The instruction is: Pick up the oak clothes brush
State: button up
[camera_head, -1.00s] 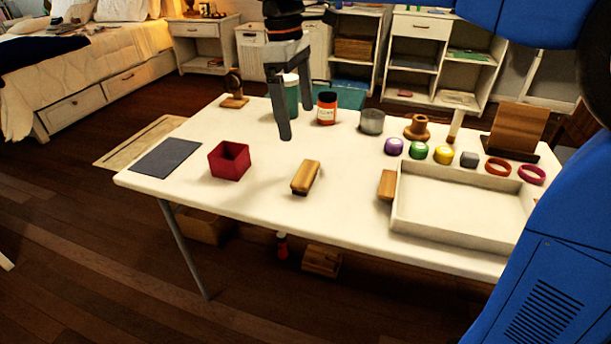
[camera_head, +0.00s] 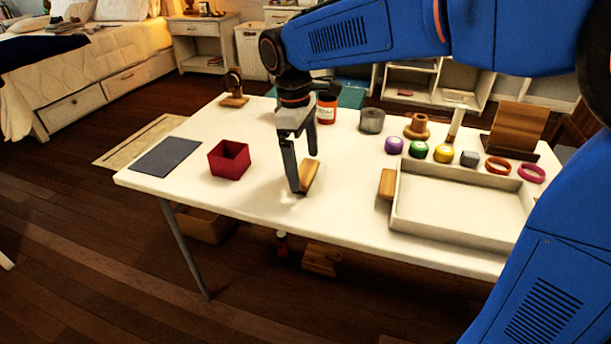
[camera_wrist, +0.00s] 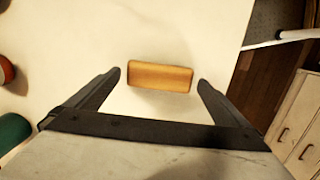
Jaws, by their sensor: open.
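The oak clothes brush (camera_head: 309,176) is a small light-brown wooden block lying on the white table, in the middle of its near part. In the wrist view the brush (camera_wrist: 160,76) lies crosswise between the two fingertips, with a gap at each end. My gripper (camera_head: 303,178) is open and points down at the brush, hiding part of it in the head view. In the wrist view my gripper (camera_wrist: 160,80) holds nothing. Whether the fingertips are level with the brush or above it is hard to tell.
A dark red open box (camera_head: 229,160) stands left of the brush. A white tray (camera_head: 394,208) lies to the right, with another wooden block (camera_head: 387,184) against its left side. A red jar (camera_head: 326,111) and a grey cup (camera_head: 372,121) stand behind. The white table (camera_head: 265,205) is bare around the brush.

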aim_at(305, 170)
jog(key=shift+d+f, duration=0.1)
jog(key=shift+f, duration=0.6)
jog(key=shift+c, duration=0.3)
jog(key=c, duration=1)
notch_tip(305, 170, up, 10)
jog(key=shift+r, duration=0.1)
